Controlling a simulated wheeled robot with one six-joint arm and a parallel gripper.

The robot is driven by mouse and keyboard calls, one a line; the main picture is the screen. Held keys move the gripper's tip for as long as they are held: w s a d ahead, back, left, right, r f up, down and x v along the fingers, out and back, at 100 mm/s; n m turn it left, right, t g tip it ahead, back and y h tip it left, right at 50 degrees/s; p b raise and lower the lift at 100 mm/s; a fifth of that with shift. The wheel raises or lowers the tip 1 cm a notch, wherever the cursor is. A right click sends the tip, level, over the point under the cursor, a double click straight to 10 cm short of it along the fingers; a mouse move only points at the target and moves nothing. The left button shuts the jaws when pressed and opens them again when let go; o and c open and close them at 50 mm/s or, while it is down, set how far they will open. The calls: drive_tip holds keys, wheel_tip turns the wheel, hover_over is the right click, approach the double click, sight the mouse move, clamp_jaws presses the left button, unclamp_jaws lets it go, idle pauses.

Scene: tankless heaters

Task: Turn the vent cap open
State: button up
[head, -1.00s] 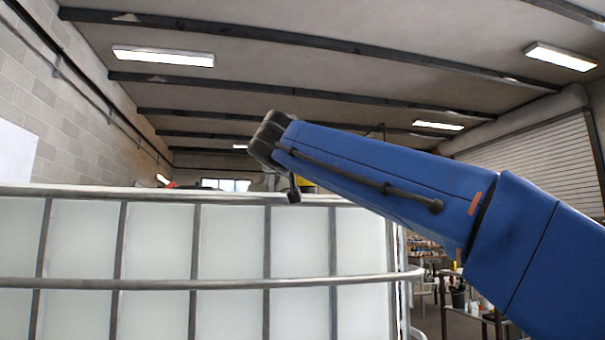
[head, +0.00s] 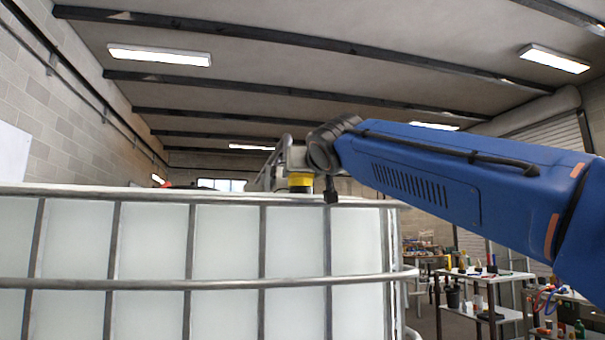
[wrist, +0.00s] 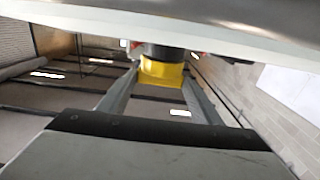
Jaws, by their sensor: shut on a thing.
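The vent cap (wrist: 162,72) is yellow and sits on a dark collar on top of the large white tank. In the wrist view, which is upside down, my gripper (wrist: 160,77) has one finger on each side of the cap and is shut on it. In the head view the yellow cap (head: 300,181) shows just above the tank's top rail, below my wrist. The rail hides the cap's base, and the fingertips are not clear there. How far the cap is turned cannot be told.
The white tank (head: 228,240) in its metal bar cage fills the lower left of the head view. My blue arm reaches over its right end. Shelves (head: 480,310) with tools and bottles stand to the right. Above the tank is free room.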

idle(0.5)
drive_tip(key=o, duration=1.1)
drive_tip(key=shift+c, duration=0.2)
drive_tip(key=v, duration=1.7)
drive_tip(key=shift+d, duration=0.2)
drive_tip(key=shift+s+r, duration=0.1)
drive_tip(key=shift+s, duration=0.05)
